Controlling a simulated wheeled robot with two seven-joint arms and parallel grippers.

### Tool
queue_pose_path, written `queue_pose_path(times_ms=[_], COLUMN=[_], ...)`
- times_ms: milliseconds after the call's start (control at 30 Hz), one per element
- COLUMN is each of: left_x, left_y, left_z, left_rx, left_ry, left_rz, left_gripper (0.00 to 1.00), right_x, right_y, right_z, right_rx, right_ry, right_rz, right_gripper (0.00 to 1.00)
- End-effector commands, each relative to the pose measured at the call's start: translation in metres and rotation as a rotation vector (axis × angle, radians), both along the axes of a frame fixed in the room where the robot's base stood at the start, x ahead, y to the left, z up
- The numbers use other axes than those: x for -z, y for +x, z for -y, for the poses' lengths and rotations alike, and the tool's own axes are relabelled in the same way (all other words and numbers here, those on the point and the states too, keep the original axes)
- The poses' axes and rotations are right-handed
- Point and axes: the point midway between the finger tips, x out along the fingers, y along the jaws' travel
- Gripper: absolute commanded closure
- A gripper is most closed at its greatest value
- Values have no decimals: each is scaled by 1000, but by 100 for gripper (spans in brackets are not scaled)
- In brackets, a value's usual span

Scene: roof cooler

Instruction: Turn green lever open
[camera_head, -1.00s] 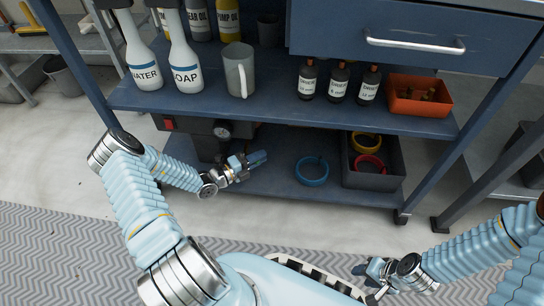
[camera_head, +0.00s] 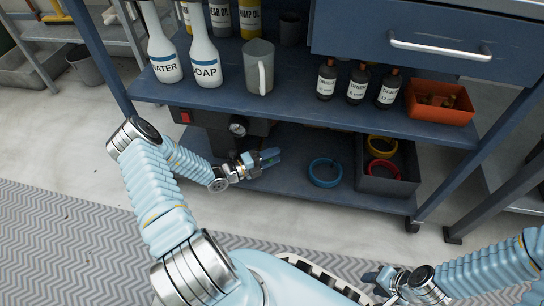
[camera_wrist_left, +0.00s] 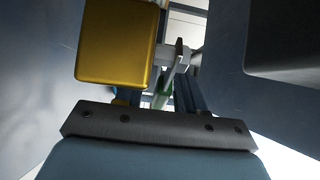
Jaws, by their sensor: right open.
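A small green piece (camera_wrist_left: 163,97), likely part of the green lever, shows in the left wrist view below a grey shaft and flat grey link (camera_wrist_left: 174,68). A yellow block (camera_wrist_left: 117,42) is beside them. My left gripper (camera_head: 266,160) is at the lower shelf, in front of a dark machine (camera_head: 222,138) with a gauge. In the left wrist view, dark finger parts flank the green piece; whether they touch it is unclear. In the head view the lever cannot be made out clearly. My right gripper (camera_head: 376,281) is open and empty at the lower right, away from the shelf.
The upper shelf edge (camera_head: 300,115) overhangs my left gripper. A blue ring (camera_head: 325,172) lies right of it, then a dark bin (camera_head: 388,186) with yellow and red rings. Bottles, a grey jug (camera_head: 258,67) and an orange tray (camera_head: 440,115) stand above.

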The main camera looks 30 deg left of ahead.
Motion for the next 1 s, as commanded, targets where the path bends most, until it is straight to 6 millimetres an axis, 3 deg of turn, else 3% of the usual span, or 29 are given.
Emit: queue_pose_path(times_ms=[167,633,800,1000], left_x=[-1,0,0,0], left_y=[-13,-102,-116,-118], left_z=[-9,-64,-72,-73], left_rx=[-2,-2,-1,0], left_ry=[2,1,0,-1], left_rz=[-1,-2,-1,-1], left_gripper=[62,62,62,62], right_x=[-4,-17,-18,-18], right_y=[0,-1,-1,-1], right_z=[0,0,0,0], right_rx=[0,-2,-3,-3], right_ry=[0,1,1,1], right_rz=[-1,-3,-4,-4], right_gripper=[57,57,57,57])
